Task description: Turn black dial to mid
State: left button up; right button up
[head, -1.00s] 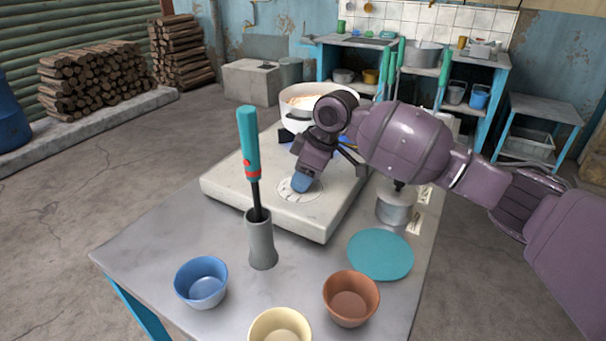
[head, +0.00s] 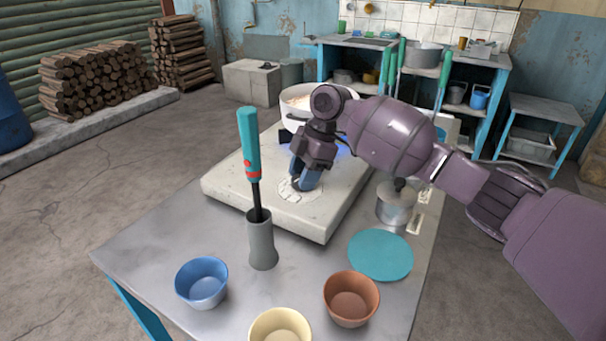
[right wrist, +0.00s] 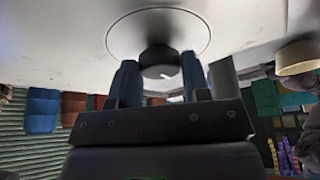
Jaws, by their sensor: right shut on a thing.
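The black dial (right wrist: 158,60) sits on a round white plate on the pale stove (head: 230,185). My right gripper (head: 304,185) reaches down to it from above. In the right wrist view its blue fingertips (right wrist: 160,77) stand on either side of the dial, and it is shut on the dial. In the head view the fingers hide most of the dial, and its pointer setting cannot be read. A white pot (head: 293,101) with pale contents stands on the stove behind my gripper, with a blue glow (head: 343,151) beneath it. My left gripper is not in view.
A teal-handled tool (head: 249,145) stands in a grey holder (head: 262,245) left of the dial. Blue (head: 202,284), cream (head: 281,325) and brown (head: 351,299) bowls, a teal disc (head: 380,254) and a lidded metal pot (head: 396,208) stand around the stove's front and right.

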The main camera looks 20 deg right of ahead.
dwell(0.3)
jog(key=o, duration=0.9)
jog(key=p+v, duration=0.1)
jog(key=v, duration=0.9)
jog(key=shift+w+d+r+p, duration=0.1)
jog(key=shift+r+p, duration=0.25)
